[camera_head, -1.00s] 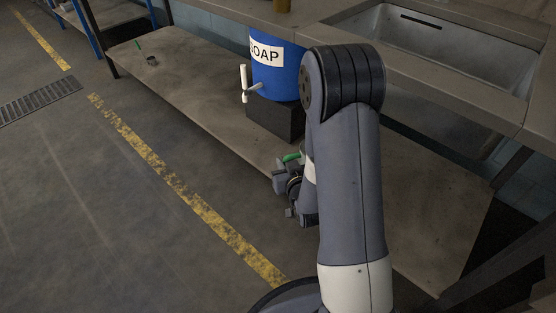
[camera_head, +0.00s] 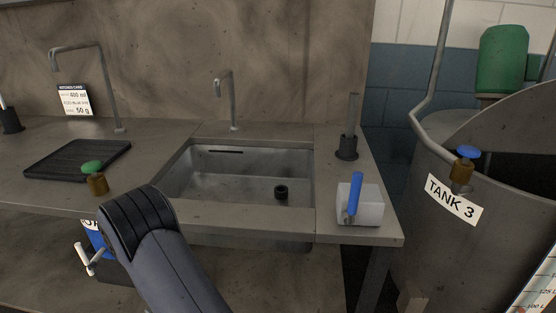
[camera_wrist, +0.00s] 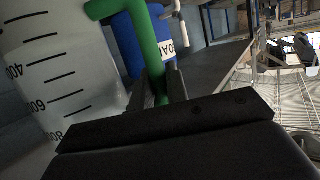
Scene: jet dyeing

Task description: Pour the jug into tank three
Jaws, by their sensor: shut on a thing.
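In the wrist view my gripper (camera_wrist: 163,92) is shut on the green handle (camera_wrist: 148,45) of the measuring jug. The pale jug body (camera_wrist: 50,70) fills the left side, with black marks reading 400 and 600. What is inside it is not visible. In the head view the gripper and jug are out of frame; only my arm shows at the bottom. Tank three (camera_head: 425,240) stands at the right, a grey round vessel with a TANK 3 label (camera_head: 453,199). A brass valve with a blue knob (camera_head: 464,166) is at its front. Its interior is largely hidden.
A steel sink (camera_head: 235,180) is set in the counter. A white block with a blue-handled tool (camera_head: 360,208) sits near the counter's right end. A black tray (camera_head: 78,159) lies at left. The blue soap drum (camera_wrist: 146,38) is close behind the jug handle.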

